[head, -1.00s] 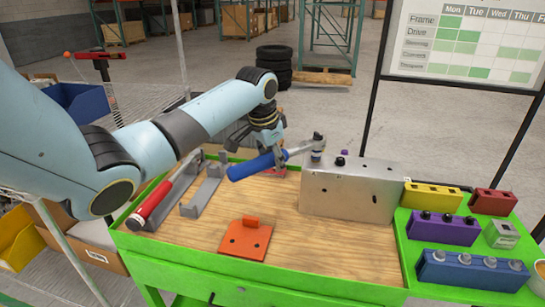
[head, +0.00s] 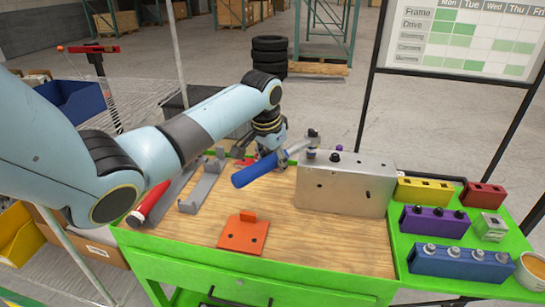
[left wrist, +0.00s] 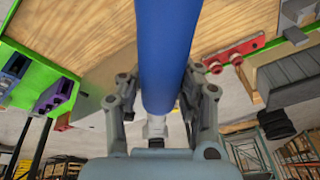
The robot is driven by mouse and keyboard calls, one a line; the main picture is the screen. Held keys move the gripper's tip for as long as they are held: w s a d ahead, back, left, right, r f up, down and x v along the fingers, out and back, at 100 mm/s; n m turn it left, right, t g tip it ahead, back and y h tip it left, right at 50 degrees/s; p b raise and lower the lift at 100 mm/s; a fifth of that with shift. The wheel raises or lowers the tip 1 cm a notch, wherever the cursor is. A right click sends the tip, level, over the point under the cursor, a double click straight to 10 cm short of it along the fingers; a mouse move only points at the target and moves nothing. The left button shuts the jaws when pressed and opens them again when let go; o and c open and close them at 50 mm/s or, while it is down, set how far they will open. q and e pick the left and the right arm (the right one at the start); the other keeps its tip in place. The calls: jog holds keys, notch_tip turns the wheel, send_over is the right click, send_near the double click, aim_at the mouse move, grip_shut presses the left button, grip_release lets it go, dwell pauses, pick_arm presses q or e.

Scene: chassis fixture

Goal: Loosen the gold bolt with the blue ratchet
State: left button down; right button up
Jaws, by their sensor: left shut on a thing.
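The blue ratchet (head: 255,170) has a long blue handle and a metal head. My left gripper (head: 273,154) is shut on it, near where the handle meets the head. In the left wrist view the blue handle (left wrist: 165,50) runs between the two fingers. The ratchet head sits over the left top edge of the silver metal block (head: 345,188), with a socket pointing down at the block. No gold bolt can be made out; the ratchet head covers that spot. A black bolt (head: 335,156) stands beside it on the block. My right gripper is not in view.
An orange bracket (head: 243,234) lies on the wooden bench top. Grey holders (head: 205,187) and a red-handled tool (head: 148,206) lie at left. Yellow (head: 423,191), purple (head: 434,220), red (head: 482,196) and blue (head: 460,262) blocks stand on the green shelf at right.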

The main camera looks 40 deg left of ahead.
pick_arm(q)
jog(key=shift+d, duration=0.25)
dwell(0.3)
jog(key=d+n+p, duration=0.1)
jog(key=p, duration=0.1)
jog(key=shift+d+n+y+p, duration=0.3)
jog(key=shift+d+n, duration=0.1)
jog(key=shift+d, duration=0.1)
dwell(0.5)
jog(key=shift+w+d+n+p, duration=0.2)
jog(key=shift+d+n+p, duration=0.65)
jog(key=shift+d, duration=0.1)
jog(key=shift+d, duration=0.1)
jog(key=shift+w+d+n+g+y+p, duration=0.15)
jog(key=shift+d+n, duration=0.25)
jog(key=shift+d, duration=0.05)
jog(key=shift+w+d+n+g+y+p, duration=0.15)
jog(key=shift+d+n, duration=0.2)
jog(key=shift+d, duration=0.1)
